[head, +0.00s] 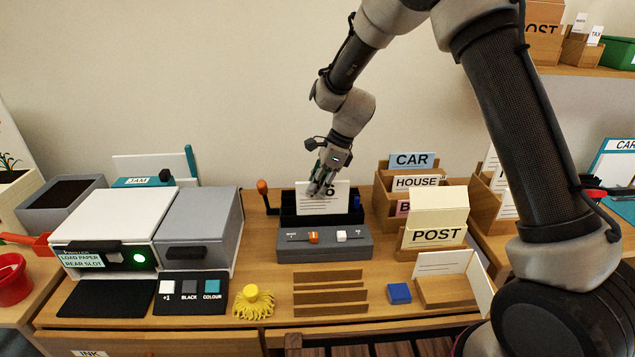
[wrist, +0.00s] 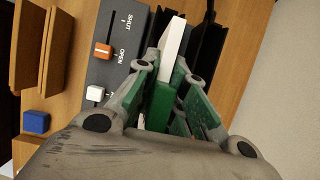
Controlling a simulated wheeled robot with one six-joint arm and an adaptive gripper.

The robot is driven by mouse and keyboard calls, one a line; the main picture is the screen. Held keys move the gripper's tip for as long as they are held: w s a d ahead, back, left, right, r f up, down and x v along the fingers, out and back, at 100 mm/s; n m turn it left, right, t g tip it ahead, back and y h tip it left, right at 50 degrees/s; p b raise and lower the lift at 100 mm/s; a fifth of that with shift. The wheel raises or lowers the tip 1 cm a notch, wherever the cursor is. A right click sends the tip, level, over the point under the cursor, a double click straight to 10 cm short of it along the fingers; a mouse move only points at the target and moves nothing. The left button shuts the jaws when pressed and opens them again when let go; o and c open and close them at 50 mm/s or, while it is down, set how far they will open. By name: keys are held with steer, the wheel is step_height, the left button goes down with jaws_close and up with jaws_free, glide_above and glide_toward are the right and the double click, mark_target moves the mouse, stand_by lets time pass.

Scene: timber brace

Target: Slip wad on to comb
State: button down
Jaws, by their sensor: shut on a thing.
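My gripper (head: 326,178) is shut on the wad (head: 312,206), a white stack of sheets with dark print, over the grey and black binding machine (head: 325,246). In the wrist view the wad's white edge (wrist: 172,38) stands out between my green finger pads (wrist: 160,85). The wad is roughly upright, in front of or within the machine's black rear part (head: 290,214); I cannot tell if it touches. The comb itself cannot be made out. The orange slider (wrist: 103,51) sits near the OPEN mark, with a white slider (wrist: 96,93) beside it.
An orange-tipped lever (head: 263,187) rises at the machine's left. A printer (head: 115,225) stands further left. Wooden sorters marked CAR, HOUSE and POST (head: 437,237) stand close on the right.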

steer(key=shift+f, duration=1.25)
steer(key=c, duration=0.9)
jaws_free()
steer(key=shift+r, duration=4)
